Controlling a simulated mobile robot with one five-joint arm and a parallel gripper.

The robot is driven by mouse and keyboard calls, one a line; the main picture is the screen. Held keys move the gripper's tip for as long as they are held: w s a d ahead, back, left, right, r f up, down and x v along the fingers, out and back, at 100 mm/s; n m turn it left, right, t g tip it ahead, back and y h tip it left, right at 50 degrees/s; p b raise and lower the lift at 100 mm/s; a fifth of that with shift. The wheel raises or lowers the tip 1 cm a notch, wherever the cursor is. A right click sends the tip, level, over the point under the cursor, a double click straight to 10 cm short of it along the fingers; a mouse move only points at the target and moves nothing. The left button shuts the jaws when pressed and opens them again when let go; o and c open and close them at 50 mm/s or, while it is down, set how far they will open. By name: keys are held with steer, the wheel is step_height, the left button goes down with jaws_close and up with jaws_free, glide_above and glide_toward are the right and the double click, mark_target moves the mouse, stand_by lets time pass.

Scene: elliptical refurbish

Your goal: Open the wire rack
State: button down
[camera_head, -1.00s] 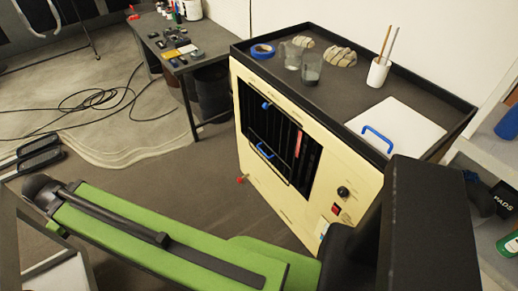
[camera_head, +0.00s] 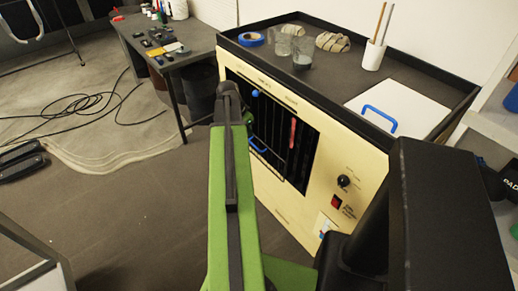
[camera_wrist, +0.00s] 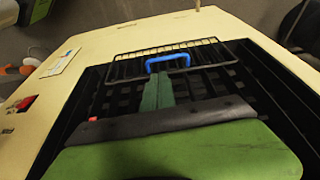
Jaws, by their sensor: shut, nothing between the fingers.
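The wire rack (camera_wrist: 188,57) is a black wire grid with a blue handle (camera_wrist: 167,61), set in the dark opening of a cream cabinet. In the head view the blue handle (camera_head: 258,147) shows low in the opening, just right of my arm. My gripper (camera_wrist: 156,84) is green and shut with nothing held. In the wrist view its fingertips point toward the blue handle and appear just short of it; I cannot tell whether they touch. In the head view my arm hides most of the gripper.
The cabinet (camera_head: 330,150) has a black knob (camera_head: 343,181) and a red switch (camera_head: 336,201) right of the opening. Its top tray holds blue tape, glasses, a white cup and a white panel with another blue handle. A table (camera_head: 150,42) stands behind at left. The floor at left has cables.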

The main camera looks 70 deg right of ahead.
mark_target(260, 143)
steer(key=shift+m, duration=0.3)
steer(key=b+x, duration=0.3)
steer(key=s+b+x, duration=0.1)
steer(key=b+x, duration=0.2)
steer(key=x, duration=0.1)
steer(key=b+x, duration=0.3)
steer(key=shift+s+d+r, duration=0.1)
steer(key=shift+s+d, duration=0.2)
steer(key=shift+d, duration=0.1)
steer(key=shift+s+d+f, duration=0.1)
steer(key=shift+f, duration=0.1)
